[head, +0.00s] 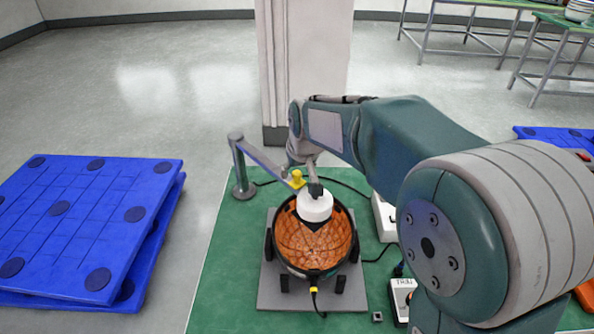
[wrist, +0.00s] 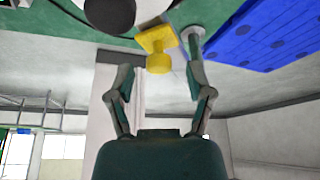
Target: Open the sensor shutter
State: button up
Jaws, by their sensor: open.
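A yellow handle (head: 297,179) sits on a grey swing arm (head: 262,157) that reaches from an upright post (head: 241,180) toward a white round head (head: 316,206) above a bowl. I cannot tell which part is the shutter itself. In the wrist view the yellow handle (wrist: 157,46) lies just beyond my gripper (wrist: 164,80), roughly between the line of its two fingers. The fingers are spread, with nothing between them. In the head view my gripper (head: 302,163) is close by the handle and partly hidden by its own wrist; contact cannot be told.
The black-rimmed bowl (head: 313,245) with an orange honeycomb inside stands on a grey plate (head: 270,297) on a green top (head: 218,277). White boxes and cables lie at its right. Blue pallets (head: 85,215) lie at left. A pale column (head: 303,60) stands behind.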

jog(key=shift+w+f, duration=0.1)
jog(key=shift+f, duration=0.25)
